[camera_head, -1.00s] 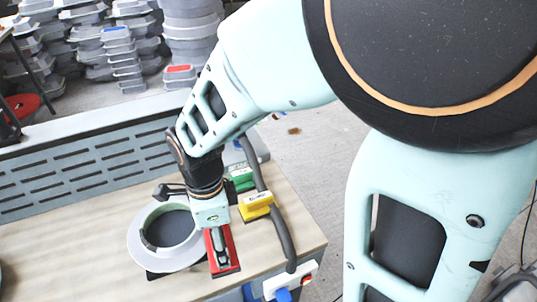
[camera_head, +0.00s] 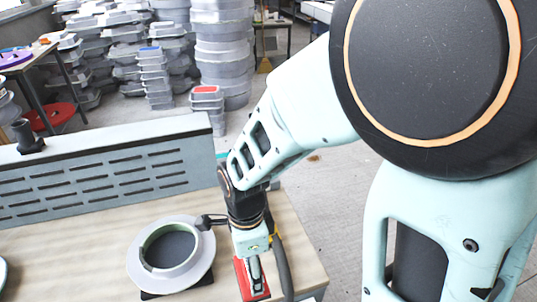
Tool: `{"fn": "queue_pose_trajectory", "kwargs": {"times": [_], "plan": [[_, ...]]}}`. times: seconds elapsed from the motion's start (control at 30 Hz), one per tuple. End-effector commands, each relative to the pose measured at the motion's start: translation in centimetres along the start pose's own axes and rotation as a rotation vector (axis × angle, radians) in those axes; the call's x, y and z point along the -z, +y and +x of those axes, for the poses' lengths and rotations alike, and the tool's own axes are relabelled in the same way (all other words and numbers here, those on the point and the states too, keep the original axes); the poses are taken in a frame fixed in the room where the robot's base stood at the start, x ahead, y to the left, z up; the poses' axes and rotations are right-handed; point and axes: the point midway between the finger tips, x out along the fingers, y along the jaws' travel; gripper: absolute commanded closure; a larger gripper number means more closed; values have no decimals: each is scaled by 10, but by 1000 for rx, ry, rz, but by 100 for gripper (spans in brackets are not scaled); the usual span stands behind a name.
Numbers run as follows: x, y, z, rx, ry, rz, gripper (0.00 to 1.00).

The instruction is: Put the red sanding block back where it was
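The red sanding block (camera_head: 242,279) shows at the lower middle of the head view, near the right end of the wooden bench. My gripper (camera_head: 251,268) points down directly over it, with its dark fingers at the block's top middle. The block keeps its place under the fingers as the arm moves, so the gripper appears shut on it. The fingertips are small and partly hidden. Whether the block touches the bench I cannot tell. A sliver of the yellow block (camera_head: 275,243) shows behind my gripper.
A pale ring-shaped mould (camera_head: 143,276) lies on the bench (camera_head: 75,265) left of my gripper. A dark hose (camera_head: 281,268) runs close on the right. A slotted grey panel (camera_head: 100,170) stands along the bench's back. Bare wood lies left of the ring.

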Motion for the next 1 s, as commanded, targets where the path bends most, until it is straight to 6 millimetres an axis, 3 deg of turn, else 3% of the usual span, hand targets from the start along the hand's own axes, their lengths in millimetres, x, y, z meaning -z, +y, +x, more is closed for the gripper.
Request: {"fn": "queue_pose_trajectory", "kwargs": {"times": [0.13,0.23,0.4,0.67,0.9,1.0], "plan": [[33,-22,21,0,0,8,51],[45,-30,43,-1,0,5,51],[61,-41,63,0,0,3,51],[70,-48,73,1,0,1,51],[73,-49,104,-1,0,0,51],[73,-50,108,0,0,0,51]]}}
